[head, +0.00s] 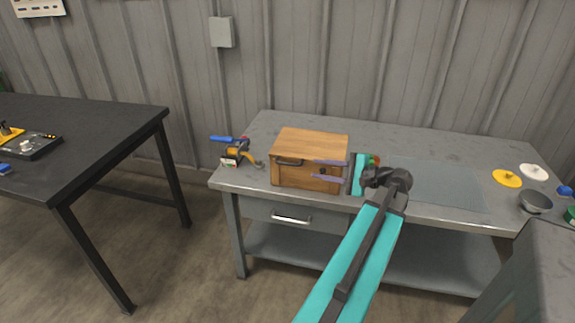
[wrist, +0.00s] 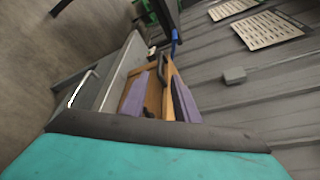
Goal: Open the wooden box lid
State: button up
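The wooden box (head: 293,175) stands on the grey workbench, and its lid (head: 310,142) lies flat and closed on top. A dark handle (head: 289,161) is on the upper front of the box. My gripper (head: 314,169) has two purple fingers spread apart, with nothing visible held between them. In the head view the fingers reach from the right across the box's front face, right of the handle. In the wrist view the box (wrist: 153,97) and its dark handle (wrist: 163,72) show between the open fingers (wrist: 162,70). I cannot tell whether a finger touches the box.
The workbench (head: 400,148) has a drawer (head: 270,213) below the box. A blue clamp-like tool (head: 228,139) and an orange tool (head: 240,153) lie left of the box. A grey mat (head: 440,188), yellow disc (head: 507,178), white disc (head: 534,171) and bowl (head: 535,203) are right. A black table (head: 100,125) stands left.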

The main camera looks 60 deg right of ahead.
aim_at(292, 165)
jog(key=p+x, duration=0.1)
jog(key=x, duration=1.2)
jog(key=shift+w+p, duration=0.2)
jog(key=shift+p, duration=0.15)
grip_shut()
